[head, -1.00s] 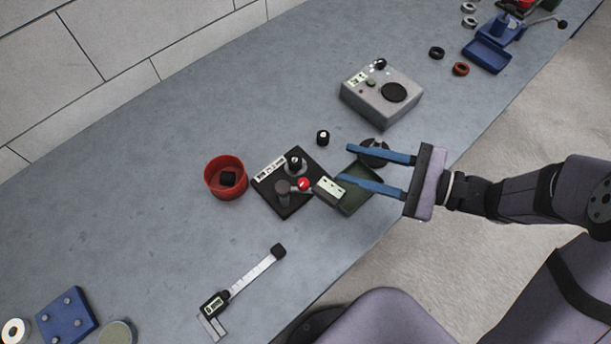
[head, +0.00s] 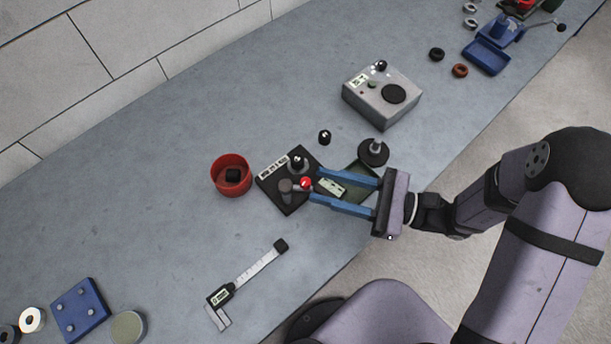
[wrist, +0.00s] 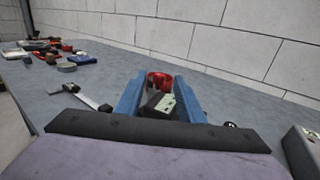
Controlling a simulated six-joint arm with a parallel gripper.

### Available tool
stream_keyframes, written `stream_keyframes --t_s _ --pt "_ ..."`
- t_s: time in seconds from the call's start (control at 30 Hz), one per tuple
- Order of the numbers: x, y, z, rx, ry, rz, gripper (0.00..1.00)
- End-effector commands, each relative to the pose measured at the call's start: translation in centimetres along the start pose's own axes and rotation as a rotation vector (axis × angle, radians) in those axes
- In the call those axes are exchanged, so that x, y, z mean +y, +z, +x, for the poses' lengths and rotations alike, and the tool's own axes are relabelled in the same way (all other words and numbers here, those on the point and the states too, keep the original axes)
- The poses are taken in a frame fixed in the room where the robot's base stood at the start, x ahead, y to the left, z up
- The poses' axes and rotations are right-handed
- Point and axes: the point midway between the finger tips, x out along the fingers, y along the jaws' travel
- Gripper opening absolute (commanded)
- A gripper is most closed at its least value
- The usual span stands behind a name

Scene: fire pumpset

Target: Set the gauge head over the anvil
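The black gauge base (head: 290,202) lies on the bench with a pale label strip, a black knob (head: 298,160) and a short grey post (head: 286,187), which may be the anvil. A red knob (head: 305,184) sits beside the post, and a box with a pale display (head: 331,188) lies to its right; these look like the gauge head. My gripper (head: 318,184) is open, its blue fingers on either side of the display box. In the wrist view the box (wrist: 160,102) shows between the fingers. Whether they touch it is unclear.
A red bowl (head: 219,187) holding a dark block stands left of the base. A dark green tray (head: 363,172), a black disc with a post (head: 374,153) and a grey instrument (head: 366,107) are to the right. A caliper (head: 255,268) lies nearer the front.

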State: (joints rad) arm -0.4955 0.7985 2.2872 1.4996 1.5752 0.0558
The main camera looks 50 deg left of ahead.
Motion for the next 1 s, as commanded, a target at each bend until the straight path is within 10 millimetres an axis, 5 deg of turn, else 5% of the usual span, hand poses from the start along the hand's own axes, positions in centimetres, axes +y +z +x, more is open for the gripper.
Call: stream_keyframes --t_s 0.4,0.77,0.93,1.0 --pt "0.0 0.1 4.5 0.001 0.002 0.0 0.35" --pt "0.0 0.0 4.9 0.001 0.0 0.0 0.35" --pt "0.0 0.0 4.9 0.001 0.0 0.0 0.02" --pt "0.0 0.0 4.9 0.001 0.0 0.0 0.0"
